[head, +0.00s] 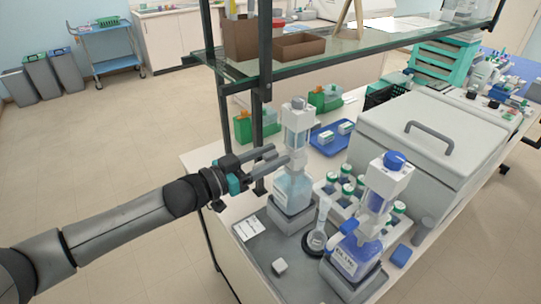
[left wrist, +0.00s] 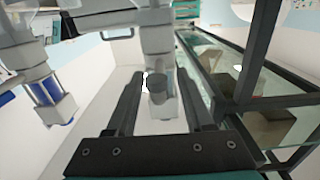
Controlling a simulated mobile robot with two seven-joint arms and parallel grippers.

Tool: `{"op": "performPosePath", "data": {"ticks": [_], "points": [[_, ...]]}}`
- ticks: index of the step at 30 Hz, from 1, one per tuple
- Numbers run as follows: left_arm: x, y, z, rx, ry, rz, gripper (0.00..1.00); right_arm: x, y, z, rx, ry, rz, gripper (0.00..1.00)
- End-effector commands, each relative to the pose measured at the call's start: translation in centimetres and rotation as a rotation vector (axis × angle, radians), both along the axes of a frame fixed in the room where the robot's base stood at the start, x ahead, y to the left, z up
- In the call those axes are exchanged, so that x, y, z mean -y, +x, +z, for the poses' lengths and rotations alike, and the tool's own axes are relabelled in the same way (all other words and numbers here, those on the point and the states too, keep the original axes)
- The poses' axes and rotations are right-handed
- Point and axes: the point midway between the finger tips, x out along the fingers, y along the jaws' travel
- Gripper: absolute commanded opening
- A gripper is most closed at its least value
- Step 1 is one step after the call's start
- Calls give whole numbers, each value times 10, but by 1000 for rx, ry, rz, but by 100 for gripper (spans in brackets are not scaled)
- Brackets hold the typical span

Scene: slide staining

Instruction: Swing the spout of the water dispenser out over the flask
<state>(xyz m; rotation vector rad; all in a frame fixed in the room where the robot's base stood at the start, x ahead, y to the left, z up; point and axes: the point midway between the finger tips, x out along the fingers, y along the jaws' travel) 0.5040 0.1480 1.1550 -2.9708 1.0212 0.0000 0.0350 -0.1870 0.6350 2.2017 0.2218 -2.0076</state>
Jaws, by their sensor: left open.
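The water dispenser (head: 293,188), a bottle of pale blue liquid with a white pump head, stands on a grey block at the back of the grey tray. My left gripper (head: 279,157) is level with its pump head, on its left side, fingers pointing toward it. In the left wrist view the gripper (left wrist: 157,100) is open, with a small grey cylindrical part (left wrist: 156,86) of the dispenser showing between its fingers; contact cannot be told. The spout is not clearly seen in the head view. The flask (head: 317,238), narrow-necked with a dark base, stands in front of the dispenser. My right gripper is out of view.
A second dispenser with dark blue liquid (head: 364,240) stands to the right of the flask. A rack of green-capped bottles (head: 332,205) is behind. A glass shelf (head: 335,50) on dark posts rises close behind my left gripper.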

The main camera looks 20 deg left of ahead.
Motion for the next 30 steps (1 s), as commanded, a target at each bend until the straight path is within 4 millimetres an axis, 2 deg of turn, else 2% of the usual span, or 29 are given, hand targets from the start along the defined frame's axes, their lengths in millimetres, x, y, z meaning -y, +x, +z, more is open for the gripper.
{"op": "performPosePath", "data": {"ticks": [7, 18, 21, 30], "points": [[0, 0, 0, 0, 0, 0, 50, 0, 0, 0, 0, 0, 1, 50], [0, 0, 0, 0, 0, 0, 9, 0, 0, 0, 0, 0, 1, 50], [0, 0, 0, 0, 0, 0, 0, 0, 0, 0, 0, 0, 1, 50], [0, 0, 0, -1, 1, 0, 0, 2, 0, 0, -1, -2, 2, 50]]}}
